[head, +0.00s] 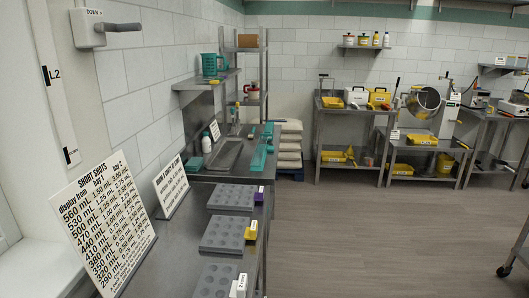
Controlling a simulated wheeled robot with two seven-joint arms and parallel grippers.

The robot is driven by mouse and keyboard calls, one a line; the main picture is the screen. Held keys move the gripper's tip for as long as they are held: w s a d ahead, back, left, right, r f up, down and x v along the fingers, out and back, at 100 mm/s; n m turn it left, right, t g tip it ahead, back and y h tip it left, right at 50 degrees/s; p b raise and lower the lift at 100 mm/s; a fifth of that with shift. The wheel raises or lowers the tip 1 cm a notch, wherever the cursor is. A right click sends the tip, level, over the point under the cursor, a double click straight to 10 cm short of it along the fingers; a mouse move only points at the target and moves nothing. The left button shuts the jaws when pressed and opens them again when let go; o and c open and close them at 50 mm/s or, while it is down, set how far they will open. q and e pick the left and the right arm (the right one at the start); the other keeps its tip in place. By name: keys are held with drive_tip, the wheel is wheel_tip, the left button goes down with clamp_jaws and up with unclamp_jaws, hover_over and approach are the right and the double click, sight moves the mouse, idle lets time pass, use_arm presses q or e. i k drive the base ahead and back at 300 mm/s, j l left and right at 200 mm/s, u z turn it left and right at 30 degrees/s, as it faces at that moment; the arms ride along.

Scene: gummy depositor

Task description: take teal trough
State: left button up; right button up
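A long, narrow teal piece (260,157), which looks like the teal trough, lies on the steel counter (231,177) toward its far end, along the right edge. It is small in view, so its inner shape cannot be made out. Other teal things are a small block (194,164) at the counter's left side and a basket-like container (210,65) on the wall shelf. Neither of my grippers shows in the head view.
A grey tray (225,154) lies left of the long teal piece. Grey mould trays (230,196) line the nearer counter. A SHORT SHOTS sign (103,222) stands at the left. Open floor (370,235) lies right; steel tables (345,110) stand at the back.

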sight(257, 163)
drive_tip(key=i+l, duration=0.3)
drive_tip(key=l, duration=0.15)
drive_tip(key=i+l+u, duration=0.15)
drive_tip(key=i+l, duration=0.45)
drive_tip(key=l, duration=0.3)
drive_tip(key=i+l+u, duration=0.15)
drive_tip(key=i+l, duration=0.15)
drive_tip(key=l, duration=0.15)
drive_tip(key=i+l, duration=0.25)
drive_tip(key=l, duration=0.25)
drive_tip(key=i+l+u, duration=0.15)
drive_tip(key=l, duration=0.35)
drive_tip(key=i+l, duration=0.35)
drive_tip(key=l, duration=0.2)
drive_tip(key=i+l+u, duration=0.15)
drive_tip(key=l, duration=0.35)
drive_tip(key=i, duration=0.1)
